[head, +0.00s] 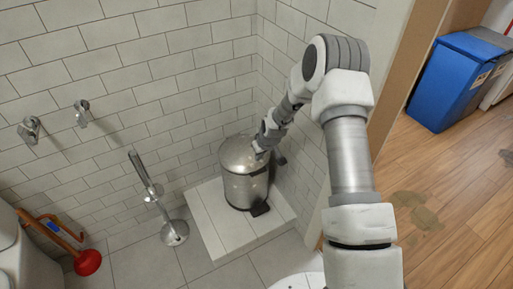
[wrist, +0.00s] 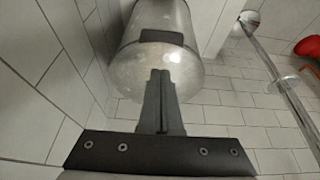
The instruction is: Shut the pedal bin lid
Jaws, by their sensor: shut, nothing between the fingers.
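The pedal bin (head: 245,188) is a round metal bin standing upright on a tiled step. Its domed lid (head: 238,152) lies down over the rim and looks shut; no gap shows. A dark pedal (head: 260,209) sticks out at its foot. My gripper (head: 260,149) is at the right side of the lid, close to its top. In the wrist view my gripper (wrist: 160,75) is shut and empty, its fingertips in front of the bin (wrist: 181,18). I cannot tell whether the fingers touch the lid.
The white-tiled step (head: 212,228) carries the bin, with tiled walls close behind and to the right. A metal stand (head: 174,232) is to the left. A red plunger (head: 88,262) is at far left. A blue bin (head: 455,80) stands beyond the wall at right.

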